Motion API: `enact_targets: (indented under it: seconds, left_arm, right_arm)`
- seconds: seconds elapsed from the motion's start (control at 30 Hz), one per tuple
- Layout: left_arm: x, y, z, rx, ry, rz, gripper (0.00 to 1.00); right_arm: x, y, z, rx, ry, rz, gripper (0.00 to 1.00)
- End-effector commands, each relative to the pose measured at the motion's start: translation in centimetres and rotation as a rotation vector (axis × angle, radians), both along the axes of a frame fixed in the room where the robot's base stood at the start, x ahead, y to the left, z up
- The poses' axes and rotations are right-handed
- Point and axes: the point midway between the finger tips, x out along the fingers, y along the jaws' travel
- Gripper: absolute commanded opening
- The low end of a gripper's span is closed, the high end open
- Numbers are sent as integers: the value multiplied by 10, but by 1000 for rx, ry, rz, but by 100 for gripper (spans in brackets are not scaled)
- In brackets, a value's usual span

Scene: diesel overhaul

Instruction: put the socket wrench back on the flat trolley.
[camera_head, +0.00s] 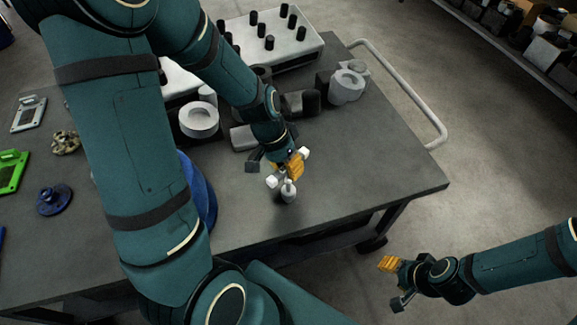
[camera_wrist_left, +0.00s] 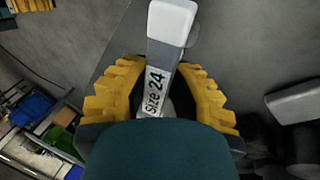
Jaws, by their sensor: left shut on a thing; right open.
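The socket wrench (camera_wrist_left: 172,22) is light grey with "Size 24" printed on its side. In the left wrist view it stands between the yellow finger pads of my left gripper (camera_wrist_left: 158,82), which is shut on it. In the head view my left gripper (camera_head: 284,170) is over the front right part of the flat trolley (camera_head: 350,180), a dark grey top. The wrench's pale end (camera_head: 289,190) shows just below the fingers. I cannot tell whether it touches the top. My right gripper (camera_head: 393,284) is open and empty, off the trolley's front edge.
Grey ring parts (camera_head: 198,120), a round part (camera_head: 347,86) and a white block with black pegs (camera_head: 290,45) stand behind my left gripper. A green frame (camera_head: 11,171) and a blue flanged part (camera_head: 53,200) lie at left. The trolley's right corner is clear, with a rail handle (camera_head: 436,120) beyond.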

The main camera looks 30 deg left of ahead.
Motion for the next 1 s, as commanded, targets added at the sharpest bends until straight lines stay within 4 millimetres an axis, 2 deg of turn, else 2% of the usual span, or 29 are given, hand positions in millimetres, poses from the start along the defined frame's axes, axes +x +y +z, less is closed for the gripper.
enact_targets:
  seconds: [0.57,0.6,0.67,0.7,0.9,0.93,1.0]
  left_arm:
    - [0,0,-21,-1,1,1,0]
    - [0,0,-21,-1,0,1,26]
    - [0,0,-20,-1,0,0,47]
    - [0,0,-20,-1,0,0,51]
    - [0,0,-20,0,0,0,51]
    - [0,0,-21,-1,1,0,68]
    - [0,0,-21,0,1,0,89]
  right_arm:
    - [0,0,-3,0,0,0,47]
    - [0,0,-3,0,0,0,47]
    - [0,0,-3,0,0,0,47]
    - [0,0,-3,0,0,0,47]
    - [0,0,-3,0,0,0,47]
    - [0,0,-3,0,0,0,47]
    - [0,0,-3,0,0,0,47]
